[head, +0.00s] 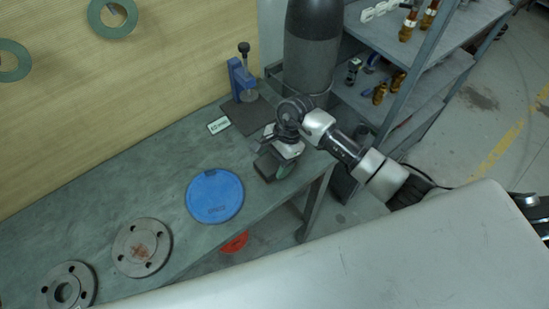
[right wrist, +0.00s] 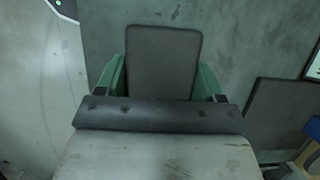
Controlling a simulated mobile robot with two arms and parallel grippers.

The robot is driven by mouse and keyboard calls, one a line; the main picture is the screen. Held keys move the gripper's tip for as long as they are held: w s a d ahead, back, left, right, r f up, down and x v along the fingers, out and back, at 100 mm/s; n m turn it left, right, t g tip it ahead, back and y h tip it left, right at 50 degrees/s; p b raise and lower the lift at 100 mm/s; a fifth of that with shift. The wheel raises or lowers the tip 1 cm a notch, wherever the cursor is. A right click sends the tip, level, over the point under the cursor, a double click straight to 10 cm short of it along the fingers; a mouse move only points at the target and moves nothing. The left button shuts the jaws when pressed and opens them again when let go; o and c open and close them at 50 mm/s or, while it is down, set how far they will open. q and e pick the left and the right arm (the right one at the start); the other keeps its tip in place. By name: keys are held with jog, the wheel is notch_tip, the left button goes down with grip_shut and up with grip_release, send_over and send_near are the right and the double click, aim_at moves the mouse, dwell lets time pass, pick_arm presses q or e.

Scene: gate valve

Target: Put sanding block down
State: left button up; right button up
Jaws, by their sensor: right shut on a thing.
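The sanding block is a dark grey rectangular block (head: 266,166) at the right part of the green-grey workbench (head: 120,190), near its front edge. In the right wrist view the block (right wrist: 163,62) sits between the two green fingers of my right gripper (right wrist: 162,80). My right gripper (head: 279,162) also shows in the head view, shut on the block from above. I cannot tell whether the block's underside touches the bench. My left gripper is not in view.
A blue disc (head: 214,196) lies left of the block. Two metal flanges (head: 141,248) (head: 68,287) lie further left. A small label (head: 218,125), dark mat (head: 262,117) and blue clamp (head: 242,78) are behind. Shelves (head: 415,75) stand at the right.

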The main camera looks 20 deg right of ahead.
jog(key=shift+f, duration=0.2)
jog(key=o, duration=0.8)
jog(key=shift+r, duration=0.1)
jog(key=shift+r, duration=0.1)
jog(key=shift+w+d+r, duration=0.1)
jog(key=shift+r, duration=0.1)
jog(key=b+v, duration=0.3)
jog(key=v, duration=0.7)
jog(key=shift+d+r, duration=0.1)
jog(key=shift+r, duration=0.2)
jog(key=shift+d+r, duration=0.1)
jog(key=shift+r, duration=0.35)
